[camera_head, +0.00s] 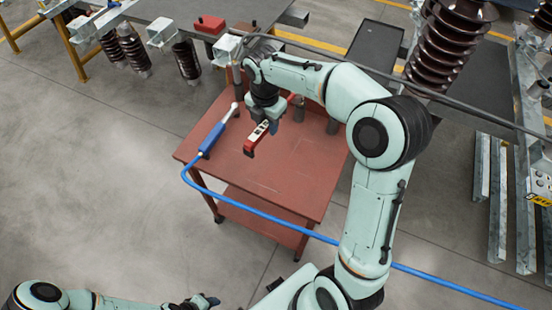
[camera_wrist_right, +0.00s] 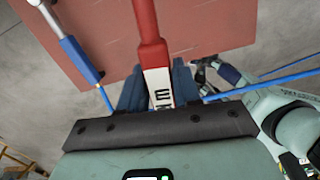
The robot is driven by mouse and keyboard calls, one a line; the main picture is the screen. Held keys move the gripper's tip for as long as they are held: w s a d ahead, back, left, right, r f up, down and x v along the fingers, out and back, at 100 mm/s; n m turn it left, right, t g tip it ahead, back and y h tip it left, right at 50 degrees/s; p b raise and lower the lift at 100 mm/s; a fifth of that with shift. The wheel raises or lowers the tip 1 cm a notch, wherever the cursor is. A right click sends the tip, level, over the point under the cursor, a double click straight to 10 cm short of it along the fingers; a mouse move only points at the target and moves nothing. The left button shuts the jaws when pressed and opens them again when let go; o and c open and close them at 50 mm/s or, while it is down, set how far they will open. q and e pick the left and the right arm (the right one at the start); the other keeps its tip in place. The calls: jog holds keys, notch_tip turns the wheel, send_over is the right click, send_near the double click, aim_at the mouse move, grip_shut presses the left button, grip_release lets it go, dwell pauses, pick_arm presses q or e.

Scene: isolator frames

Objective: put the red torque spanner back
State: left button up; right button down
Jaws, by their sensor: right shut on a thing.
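The red torque spanner (camera_head: 250,147) with a white, marked band is in my right gripper (camera_head: 263,112), over the red table (camera_head: 290,180). In the right wrist view the spanner (camera_wrist_right: 147,25) passes between the dark blue fingers of the gripper (camera_wrist_right: 158,92), which are shut on it near the white band. Its red shaft extends out over the table top. In the head view the gripper hides part of it, and I cannot tell its exact height. My left gripper (camera_head: 207,301) is low at the bottom edge, too small to tell its jaws.
A blue-handled tool (camera_head: 212,138) lies on the table's left side; it also shows in the right wrist view (camera_wrist_right: 80,57). A blue hose (camera_head: 260,213) crosses the table's front. The table's front middle is clear.

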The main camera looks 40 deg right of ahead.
jog(key=shift+s+d+r+n, duration=0.15)
jog(key=shift+d+n, duration=0.15)
jog(key=shift+n, duration=0.3)
pick_arm(q)
jog(key=shift+s+f+b, duration=0.55)
jog(key=shift+f, duration=0.2)
jog(key=shift+s+f+b, duration=0.5)
jog(key=shift+f+b, duration=0.05)
jog(key=shift+f, duration=0.15)
pick_arm(e)
jog(key=shift+f, duration=9.85)
jog(key=shift+f, duration=0.15)
jog(key=c, duration=0.8)
grip_release()
pick_arm(q)
jog(key=shift+w+r+p, duration=0.45)
jog(key=shift+r+p, duration=0.1)
jog(key=shift+r, duration=0.1)
pick_arm(e)
jog(key=r, duration=1.2)
jog(key=shift+s+a+r, duration=0.15)
jog(key=shift+a, duration=0.05)
